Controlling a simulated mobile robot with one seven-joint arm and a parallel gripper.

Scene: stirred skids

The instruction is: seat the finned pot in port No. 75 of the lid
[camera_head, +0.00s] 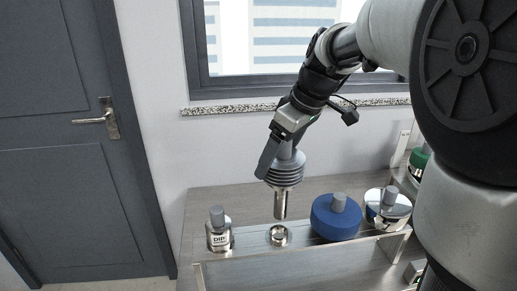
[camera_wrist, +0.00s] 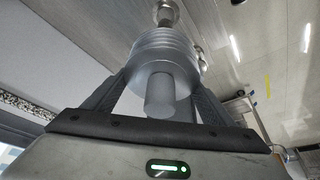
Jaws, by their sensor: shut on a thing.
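The finned pot (camera_head: 286,172) is grey with stacked round fins and a shiny metal stem pointing down. My gripper (camera_head: 279,158) is shut on its upper part, above the fins. In the wrist view the finned pot (camera_wrist: 160,52) sits between the two fingers of my gripper (camera_wrist: 160,88). The lid (camera_head: 250,250) is a long plate on the bench. An open metal-ringed port (camera_head: 279,236) in it lies just below the stem's end, which appears apart from it. I can read no number 75.
Left of the open port stands a metal fitting labelled DIP (camera_head: 218,238). To the right stand a blue round fitting (camera_head: 334,220) and a silver-and-blue one (camera_head: 388,210). A green-topped thing (camera_head: 419,160) is farther right. The bench (camera_head: 225,200) behind the lid is clear.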

